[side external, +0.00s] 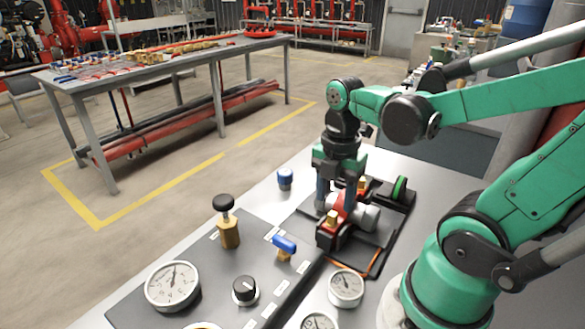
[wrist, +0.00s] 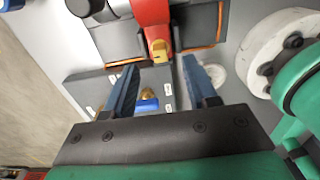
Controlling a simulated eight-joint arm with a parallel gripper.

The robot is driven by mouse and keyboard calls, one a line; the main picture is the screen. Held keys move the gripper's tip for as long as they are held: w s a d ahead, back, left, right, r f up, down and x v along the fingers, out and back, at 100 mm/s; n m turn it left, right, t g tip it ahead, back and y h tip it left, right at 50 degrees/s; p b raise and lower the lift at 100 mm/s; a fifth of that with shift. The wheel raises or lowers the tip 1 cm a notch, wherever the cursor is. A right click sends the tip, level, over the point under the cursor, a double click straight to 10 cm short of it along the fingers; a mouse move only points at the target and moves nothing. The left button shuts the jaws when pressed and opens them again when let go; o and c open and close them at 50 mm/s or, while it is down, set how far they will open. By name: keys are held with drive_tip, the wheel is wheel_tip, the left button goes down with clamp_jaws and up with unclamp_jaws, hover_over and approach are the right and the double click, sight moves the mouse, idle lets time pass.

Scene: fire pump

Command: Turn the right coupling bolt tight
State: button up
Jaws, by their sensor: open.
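A red pump coupling (side external: 329,237) sits on a dark base plate with a grey cylinder beside it. One brass bolt (side external: 332,217) stands on its near end and another brass bolt (side external: 362,182) farther back; I cannot tell for sure which is the right one. My gripper (side external: 336,206) points down over the coupling, its fingers apart. In the wrist view, a brass bolt (wrist: 159,50) on the red coupling (wrist: 151,12) lies just beyond the gap between the open blue-grey fingertips (wrist: 160,63). No contact with the bolt is visible.
The panel in front holds a brass valve with a black knob (side external: 228,228), a blue-handled valve (side external: 284,246), a black dial (side external: 244,290) and gauges (side external: 172,286). A blue cap (side external: 285,179) stands left of my gripper. A green-rimmed wheel (side external: 399,189) is to its right.

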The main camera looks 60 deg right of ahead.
sight(333, 214)
drive_tip(key=shift+f, duration=1.8)
clamp_jaws()
